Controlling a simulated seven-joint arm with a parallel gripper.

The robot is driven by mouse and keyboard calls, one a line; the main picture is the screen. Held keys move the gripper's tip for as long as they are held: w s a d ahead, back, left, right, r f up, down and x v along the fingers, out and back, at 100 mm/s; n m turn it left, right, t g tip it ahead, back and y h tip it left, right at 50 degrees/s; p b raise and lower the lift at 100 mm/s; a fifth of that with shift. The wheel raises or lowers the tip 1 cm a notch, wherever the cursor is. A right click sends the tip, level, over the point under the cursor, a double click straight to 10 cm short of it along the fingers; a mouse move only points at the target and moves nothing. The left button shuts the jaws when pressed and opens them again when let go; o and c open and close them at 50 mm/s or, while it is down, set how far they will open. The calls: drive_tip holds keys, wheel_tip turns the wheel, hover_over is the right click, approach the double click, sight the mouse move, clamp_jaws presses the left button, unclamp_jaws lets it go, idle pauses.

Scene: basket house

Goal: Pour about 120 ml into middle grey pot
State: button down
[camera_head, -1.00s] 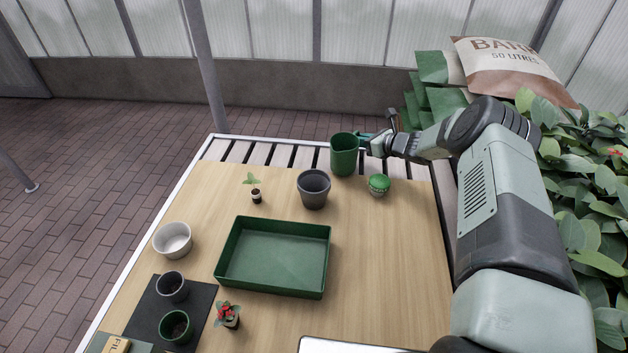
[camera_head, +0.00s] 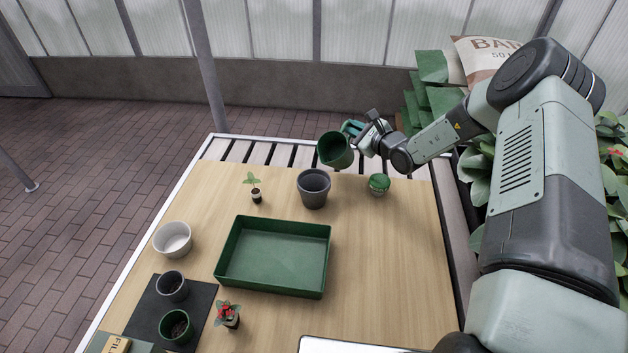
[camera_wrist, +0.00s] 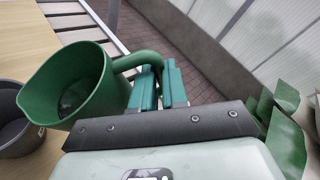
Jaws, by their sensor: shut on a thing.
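A green jug (camera_head: 337,150) is held by my gripper (camera_head: 354,131) above the back edge of the table, tilted to the left. In the wrist view the green jug (camera_wrist: 72,86) shows its handle between the fingers of my gripper (camera_wrist: 160,88), and its dark inside is partly visible. The middle grey pot (camera_head: 313,188) stands upright on the table just in front of and left of the jug, apart from it. The grey pot also shows in part at the left of the wrist view (camera_wrist: 14,125). No stream is visible.
A small cactus (camera_head: 379,184) stands right of the grey pot, and a seedling (camera_head: 255,188) left of it. A green tray (camera_head: 273,258) lies in front. A white bowl (camera_head: 172,239), small pots on a dark mat (camera_head: 205,300) and a red-flowered plant (camera_head: 228,315) are nearer.

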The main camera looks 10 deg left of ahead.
sight(348, 122)
drive_tip(key=shift+s+a+r+n+t, duration=0.3)
drive_tip(key=shift+s+r+n, duration=0.3)
drive_tip(key=shift+r, duration=0.25)
drive_tip(key=shift+s+a+r+n, duration=0.2)
drive_tip(key=shift+r+n, duration=0.1)
drive_tip(key=shift+r, duration=0.1)
drive_tip(key=shift+s+a+r+n+t, duration=0.15)
drive_tip(key=shift+s+r+n+t, duration=0.3)
drive_tip(key=shift+r, duration=0.25)
drive_tip(key=shift+s+a+r+n+t+y, duration=0.2)
drive_tip(key=shift+s+a+r+n+t, duration=0.1)
drive_tip(key=shift+s+r+n, duration=0.35)
drive_tip(key=shift+s+a+r+n+t+y, duration=0.25)
drive_tip(key=shift+s+r+n, duration=0.15)
drive_tip(key=shift+r+n, duration=0.25)
idle(1.3)
drive_tip(key=shift+f, duration=0.1)
drive_tip(key=w+f+m, duration=0.1)
drive_tip(key=w+d+f+m+g, duration=0.1)
drive_tip(key=f+m, duration=0.1)
drive_tip(key=shift+w+d+f+h, duration=0.2)
drive_tip(key=shift+w+f+h, duration=0.05)
drive_tip(key=shift+w+h, duration=0.15)
drive_tip(key=shift+w+d+f+m+g, duration=0.25)
drive_tip(key=shift+w+f+m+g, duration=0.3)
drive_tip(key=shift+f, duration=0.2)
drive_tip(key=shift+w+d+f+m+g, duration=0.25)
drive_tip(key=shift+w+f+m+g, duration=0.15)
drive_tip(key=shift+f+m, duration=0.25)
